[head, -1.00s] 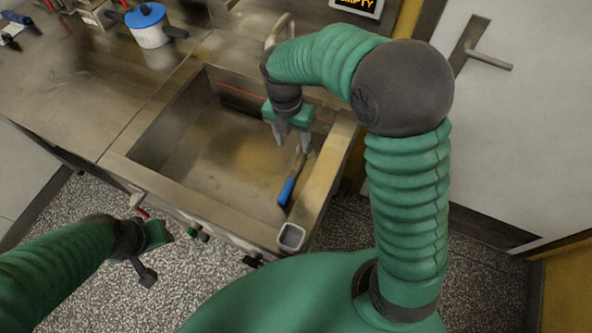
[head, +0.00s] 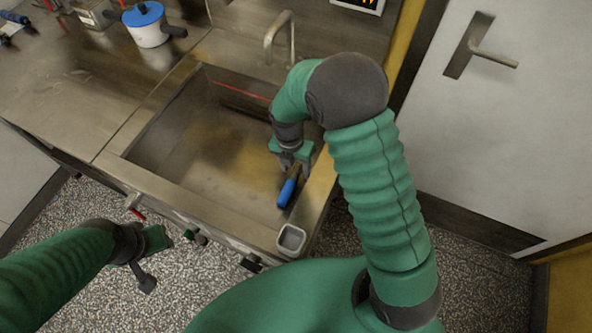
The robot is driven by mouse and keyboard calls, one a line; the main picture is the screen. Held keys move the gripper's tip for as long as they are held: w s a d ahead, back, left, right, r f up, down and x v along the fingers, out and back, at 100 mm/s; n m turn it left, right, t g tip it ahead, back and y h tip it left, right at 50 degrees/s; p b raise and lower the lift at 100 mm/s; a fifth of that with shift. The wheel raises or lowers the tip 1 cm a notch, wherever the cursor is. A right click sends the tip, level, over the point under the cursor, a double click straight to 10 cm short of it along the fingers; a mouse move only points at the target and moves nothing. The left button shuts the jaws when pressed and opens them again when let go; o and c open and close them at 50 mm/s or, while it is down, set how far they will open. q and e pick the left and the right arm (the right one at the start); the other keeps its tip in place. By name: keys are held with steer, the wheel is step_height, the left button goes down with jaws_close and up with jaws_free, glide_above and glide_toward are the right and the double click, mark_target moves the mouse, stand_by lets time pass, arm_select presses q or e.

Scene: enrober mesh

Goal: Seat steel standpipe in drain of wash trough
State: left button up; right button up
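The steel wash trough (head: 150,180) is a deep rectangular basin in the counter. A tool with a blue handle (head: 287,193) and a brownish upper part lies in its right side. My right gripper (head: 293,171) points down into the trough, with its fingers at the tool's upper end. Whether they are closed on it is not clear. I cannot make out a separate steel standpipe or the drain; my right gripper and arm cover part of the trough.
A curved tap (head: 279,38) stands at the trough's back. A small grey cup (head: 291,239) sits at the front right corner of the rim. A blue-lidded pot (head: 147,25) stands at the back left. Counter left of the trough is mostly clear. A door (head: 500,130) is on the right.

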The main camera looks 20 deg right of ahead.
mark_target(296, 169)
jaws_close()
steer(key=shift+r, duration=0.1)
step_height(296, 169, up, 10)
steer(key=p, duration=0.1)
steer(key=shift+p, duration=0.35)
